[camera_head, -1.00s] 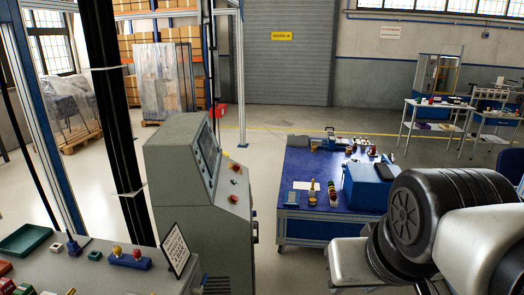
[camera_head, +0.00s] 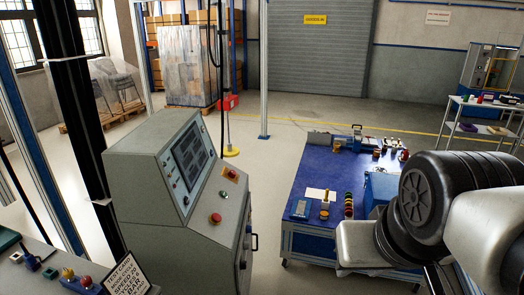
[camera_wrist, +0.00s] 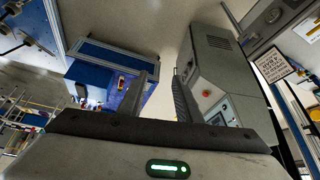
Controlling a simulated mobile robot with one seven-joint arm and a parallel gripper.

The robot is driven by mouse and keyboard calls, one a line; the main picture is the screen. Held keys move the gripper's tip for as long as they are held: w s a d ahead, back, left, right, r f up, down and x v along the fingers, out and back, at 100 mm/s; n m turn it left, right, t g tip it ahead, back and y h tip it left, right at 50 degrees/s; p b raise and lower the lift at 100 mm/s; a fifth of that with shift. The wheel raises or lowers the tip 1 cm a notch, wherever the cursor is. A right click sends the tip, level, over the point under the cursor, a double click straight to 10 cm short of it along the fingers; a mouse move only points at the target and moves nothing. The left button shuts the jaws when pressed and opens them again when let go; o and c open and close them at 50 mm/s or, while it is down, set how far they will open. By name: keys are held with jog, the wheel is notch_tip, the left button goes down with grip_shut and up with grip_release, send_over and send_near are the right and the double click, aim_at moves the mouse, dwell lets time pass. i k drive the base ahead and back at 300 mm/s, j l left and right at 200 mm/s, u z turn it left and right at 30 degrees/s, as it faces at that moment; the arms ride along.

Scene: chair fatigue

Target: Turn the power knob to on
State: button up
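A grey control console (camera_head: 165,235) stands left of centre in the head view, with a dark screen (camera_head: 193,155) on its sloping face. Small buttons line the screen's left side. I cannot tell which control is the power knob. In the wrist view the console (camera_wrist: 222,60) is right of centre, with one red control (camera_wrist: 207,93) visible. My gripper (camera_wrist: 164,70) is open and empty, apart from the console. It is not visible in the head view.
A blue workbench (camera_head: 330,177) with small parts stands right of the console. A grey table (camera_head: 25,275) with a sign (camera_head: 127,278) is at the near left. A dark post (camera_head: 80,130) rises left of the console.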

aim_at(231, 174)
jog(key=i+l+u, duration=0.2)
jog(key=i+l, duration=0.7)
jog(key=i, duration=0.6)
jog(key=i+l+u, duration=0.1)
jog(key=i, duration=0.3)
